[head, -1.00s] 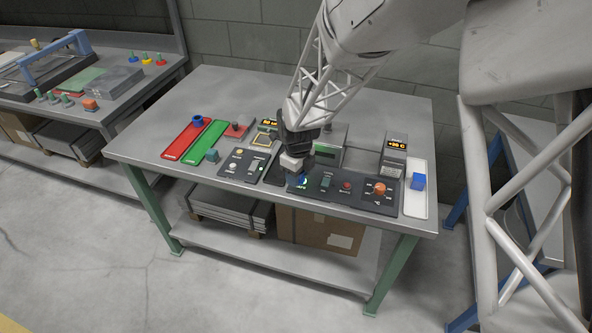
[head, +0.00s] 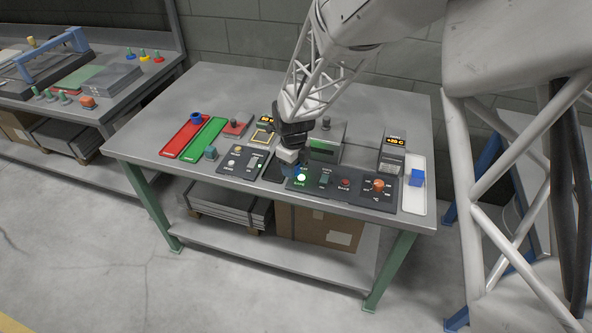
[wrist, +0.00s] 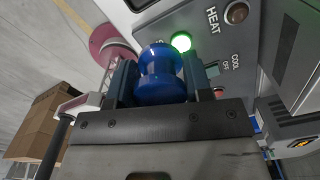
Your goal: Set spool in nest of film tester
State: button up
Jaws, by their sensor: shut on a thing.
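My gripper (wrist: 160,85) is shut on a blue spool (wrist: 160,72), which sits between the two fingers in the wrist view. In the head view my gripper (head: 290,166) hangs over the left end of the dark control panel, and the spool is mostly hidden there.
To the left are a red tray (head: 183,140) bearing a blue spool-like piece (head: 196,118), a green tray (head: 203,138) and a second panel (head: 234,168). The table's back is clear.

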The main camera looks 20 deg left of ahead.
notch_tip(320, 180, up, 3)
send_over(263, 137)
jog(key=shift+s, duration=0.1)
jog(key=shift+f, duration=0.3)
jog(key=shift+f, duration=2.85)
jog(key=shift+f, duration=0.8)
dwell(1.0)
jog(key=o, duration=1.4)
jog(key=shift+r, duration=0.15)
